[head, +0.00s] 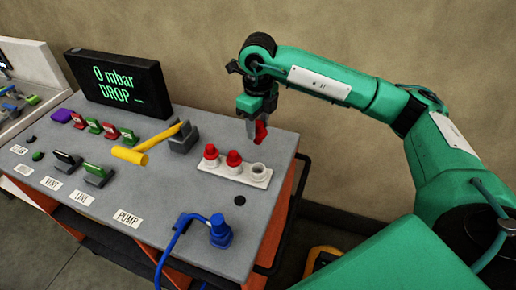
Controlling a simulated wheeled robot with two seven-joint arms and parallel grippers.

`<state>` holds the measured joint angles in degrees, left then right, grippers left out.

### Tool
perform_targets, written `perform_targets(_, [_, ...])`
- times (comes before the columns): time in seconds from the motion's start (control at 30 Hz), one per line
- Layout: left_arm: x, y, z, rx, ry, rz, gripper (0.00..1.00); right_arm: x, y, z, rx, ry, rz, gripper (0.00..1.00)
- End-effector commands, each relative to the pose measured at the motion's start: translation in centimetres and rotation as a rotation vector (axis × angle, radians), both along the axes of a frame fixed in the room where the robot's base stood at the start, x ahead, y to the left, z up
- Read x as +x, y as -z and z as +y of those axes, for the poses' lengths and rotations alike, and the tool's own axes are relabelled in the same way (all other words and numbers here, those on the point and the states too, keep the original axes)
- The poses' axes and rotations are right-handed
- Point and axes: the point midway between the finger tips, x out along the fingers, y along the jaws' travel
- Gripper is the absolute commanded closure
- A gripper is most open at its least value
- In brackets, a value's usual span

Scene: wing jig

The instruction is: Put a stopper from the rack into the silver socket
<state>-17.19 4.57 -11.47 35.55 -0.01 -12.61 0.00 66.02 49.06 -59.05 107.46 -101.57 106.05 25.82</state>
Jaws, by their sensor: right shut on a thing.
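A white rack (226,173) lies on the grey bench top. Two red stoppers, one at its left end (211,152) and one in its middle (234,158), stand in it. Its right-hand holder (259,171) is empty, with a pale open ring. My right gripper (256,122) is shut on a third red stopper (261,132) and holds it above and behind the right end of the rack. That stopper is partly hidden by the fingers. I cannot make out a silver socket for certain. My left gripper is not in view.
The grey bench (180,215) carries a yellow-handled lever (130,155), a blue fitting with a hose (221,233) and a small black disc (240,200). Several coloured valve handles and a black display (118,84) reading "0 mbar DROP" are at the left.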

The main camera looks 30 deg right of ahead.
Motion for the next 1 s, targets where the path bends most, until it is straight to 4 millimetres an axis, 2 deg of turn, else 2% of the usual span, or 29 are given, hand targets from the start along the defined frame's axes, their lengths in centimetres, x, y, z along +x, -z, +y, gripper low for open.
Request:
perform_targets(0.1, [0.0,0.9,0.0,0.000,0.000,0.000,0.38,0.1,-2.4,0.0,0.001,-0.001,-0.004,0.79])
perform_targets(0.3, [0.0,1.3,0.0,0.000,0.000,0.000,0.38,0.1,-4.9,0.0,0.000,0.001,-0.001,0.79])
perform_targets(1.0, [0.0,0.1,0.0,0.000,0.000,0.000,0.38,0.0,-8.8,0.0,0.000,0.000,0.000,0.79])
